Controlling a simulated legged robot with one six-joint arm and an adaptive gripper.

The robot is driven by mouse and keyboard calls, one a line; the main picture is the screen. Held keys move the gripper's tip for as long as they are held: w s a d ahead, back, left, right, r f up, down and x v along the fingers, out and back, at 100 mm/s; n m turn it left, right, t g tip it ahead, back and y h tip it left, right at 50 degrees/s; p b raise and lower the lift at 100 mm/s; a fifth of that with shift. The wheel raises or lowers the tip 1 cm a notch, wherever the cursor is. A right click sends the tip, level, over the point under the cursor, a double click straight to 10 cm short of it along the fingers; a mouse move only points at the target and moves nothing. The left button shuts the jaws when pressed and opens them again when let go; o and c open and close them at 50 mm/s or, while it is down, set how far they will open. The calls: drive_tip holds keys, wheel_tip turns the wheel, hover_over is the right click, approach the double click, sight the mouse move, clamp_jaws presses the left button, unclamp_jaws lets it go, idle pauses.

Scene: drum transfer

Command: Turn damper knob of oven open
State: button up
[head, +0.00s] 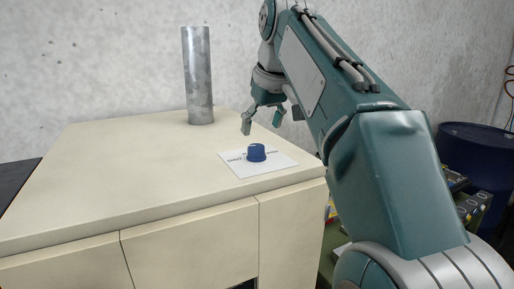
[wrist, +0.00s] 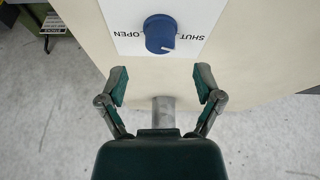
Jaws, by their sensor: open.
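The blue damper knob (head: 257,153) sits on a white label plate (head: 262,167) on top of the cream oven (head: 130,165), near its front right corner. In the wrist view the knob (wrist: 159,32) lies between the words OPEN at left and SHUT at right, which appear upside down. A pale pointer mark on the knob points to the lower right in that view. My gripper (head: 262,121) is open and empty above the knob, tilted downward. In the wrist view its fingertips (wrist: 162,86) are spread apart, with the knob beyond them and not touched.
A grey metal pipe (head: 198,78) stands upright on the oven's top at the back; it also shows between my fingers in the wrist view (wrist: 163,111). A blue drum (head: 490,155) stands at the right. The oven top left of the plate is clear.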

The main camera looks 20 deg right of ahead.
sight(257, 146)
drive_tip(key=x, duration=0.5)
drive_tip(key=shift+a+f, duration=0.1)
drive_tip(key=shift+w+f, duration=0.2)
drive_tip(key=shift+f, duration=0.25)
drive_tip(key=c, duration=1.2)
